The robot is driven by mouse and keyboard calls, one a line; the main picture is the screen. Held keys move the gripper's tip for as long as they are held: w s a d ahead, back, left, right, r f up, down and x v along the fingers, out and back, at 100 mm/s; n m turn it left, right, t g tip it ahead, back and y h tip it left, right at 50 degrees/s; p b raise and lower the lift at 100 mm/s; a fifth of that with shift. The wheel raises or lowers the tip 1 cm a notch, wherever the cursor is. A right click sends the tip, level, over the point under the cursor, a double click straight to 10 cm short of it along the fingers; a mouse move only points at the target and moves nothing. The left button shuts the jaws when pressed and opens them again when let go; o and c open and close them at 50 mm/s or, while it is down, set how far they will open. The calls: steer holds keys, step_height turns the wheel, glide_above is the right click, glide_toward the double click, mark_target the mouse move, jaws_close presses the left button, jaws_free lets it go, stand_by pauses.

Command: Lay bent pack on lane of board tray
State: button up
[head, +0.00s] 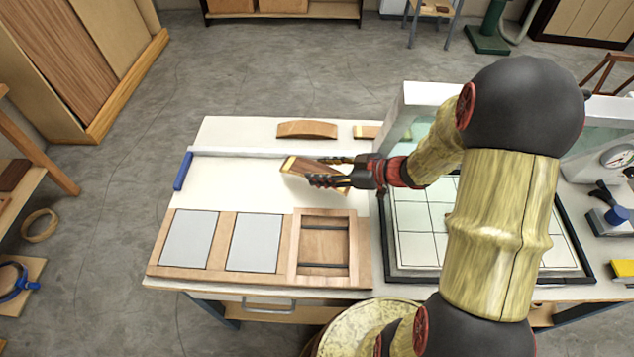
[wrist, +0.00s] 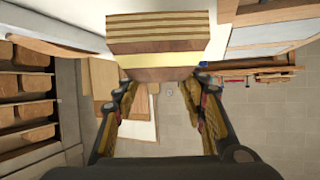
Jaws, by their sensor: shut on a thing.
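The wooden pack (head: 299,166) is in my gripper (head: 317,170), tilted over the white table top behind the board tray. It has a pale yellow end in the head view. In the wrist view the pack (wrist: 157,33) shows striped layers and a yellow band, beyond the fingertips (wrist: 158,88). My gripper is shut on it; the fingers hide part of it. The wooden board tray (head: 228,225) lies along the table's front edge. It has two grey panels (head: 189,240) (head: 253,243) and, at right, an open recess (head: 325,240) with two dark bars.
A curved wooden piece (head: 307,129) lies at the back of the table, with another small piece (head: 366,132) to its right. A blue-handled bar (head: 183,171) lies at the left edge. A dark-framed gridded plate (head: 415,245) is right of the tray. The table's left middle is clear.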

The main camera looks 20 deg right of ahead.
steer(key=shift+w+a+f+b, duration=0.35)
steer(key=shift+w+f, duration=0.1)
steer(key=shift+f, duration=0.3)
steer(key=shift+w+f+b, duration=0.15)
steer(key=shift+f+b, duration=0.85)
steer(key=shift+f, duration=0.6)
steer(key=shift+f, duration=0.15)
steer(key=o, duration=1.1)
steer(key=shift+o, duration=0.6)
